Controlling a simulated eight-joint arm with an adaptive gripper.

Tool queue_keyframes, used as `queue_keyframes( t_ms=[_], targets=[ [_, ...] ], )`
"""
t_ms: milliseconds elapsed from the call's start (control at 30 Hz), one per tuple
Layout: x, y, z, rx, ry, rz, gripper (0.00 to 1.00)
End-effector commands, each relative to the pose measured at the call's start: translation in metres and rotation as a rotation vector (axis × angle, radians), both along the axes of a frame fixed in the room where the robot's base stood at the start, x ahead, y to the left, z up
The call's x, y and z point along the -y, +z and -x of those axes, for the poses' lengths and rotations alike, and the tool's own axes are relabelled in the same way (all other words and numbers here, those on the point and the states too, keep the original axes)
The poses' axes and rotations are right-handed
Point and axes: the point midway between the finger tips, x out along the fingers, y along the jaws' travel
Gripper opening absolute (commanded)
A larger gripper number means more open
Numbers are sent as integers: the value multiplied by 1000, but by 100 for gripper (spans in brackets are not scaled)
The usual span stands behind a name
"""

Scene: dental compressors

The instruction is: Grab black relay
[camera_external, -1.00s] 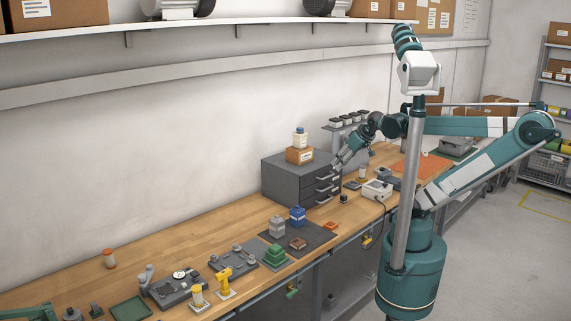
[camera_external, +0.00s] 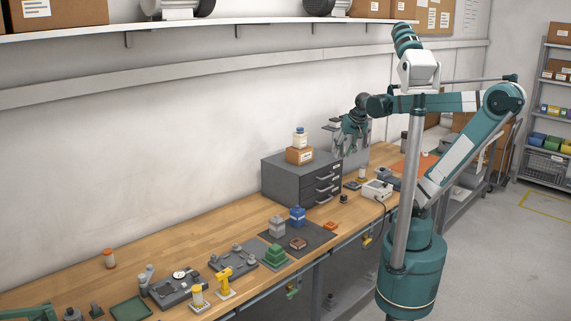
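I cannot pick out the black relay for certain. A small dark block (camera_external: 343,199) stands on the wooden bench in front of the grey drawer cabinet, and it may be the relay, but it is too small to tell. My gripper (camera_external: 352,153) hangs in the air above the right end of the cabinet, fingers pointing down. Its fingers look spread apart with nothing visible between them. It covers most of a grey stand (camera_external: 334,127) behind it, so what sits on that stand is mostly hidden.
The grey drawer cabinet (camera_external: 285,181) carries a cardboard box (camera_external: 299,155) with a bottle on it. A white device (camera_external: 377,189) with a cable is right of the dark block. The bench's left back is mostly clear.

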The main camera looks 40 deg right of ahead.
Motion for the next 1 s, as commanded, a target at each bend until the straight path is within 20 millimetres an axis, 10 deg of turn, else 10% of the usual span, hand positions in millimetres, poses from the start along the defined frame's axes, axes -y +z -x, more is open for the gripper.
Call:
queue_keyframes(
  t_ms=[1000],
  targets=[
    [120,-9,-62,-303,-931,-241,35]
  ],
)
